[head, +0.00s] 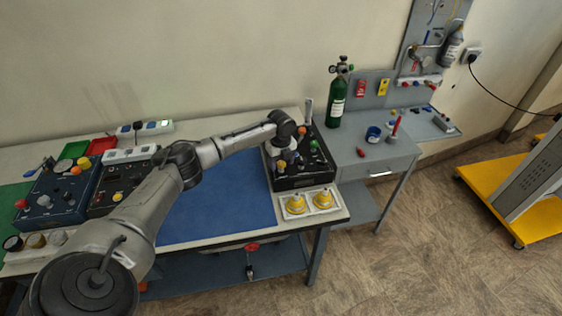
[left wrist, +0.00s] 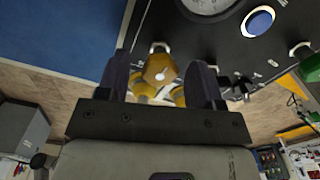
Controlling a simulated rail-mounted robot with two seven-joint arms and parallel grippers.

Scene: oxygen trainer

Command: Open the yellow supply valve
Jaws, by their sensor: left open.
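The black trainer box (head: 300,182) stands at the right end of the workbench, with knobs and a gauge on top. A yellow knob (left wrist: 160,68), which looks like the supply valve, shows between my left gripper's fingers in the left wrist view. In the head view a yellow knob (head: 281,164) is just below the wrist. My left gripper (left wrist: 161,80) is open, with one dark finger on each side of the knob. I cannot tell whether either finger touches it. In the head view the fingertips are largely hidden by the wrist. My right gripper is not in view.
A white tray (head: 311,213) with two yellow fittings lies in front of the box. A blue mat (head: 215,207) covers the bench to its left. A green cylinder (head: 337,100) stands behind right. Close to the knob are a blue button (left wrist: 258,22) and small toggles.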

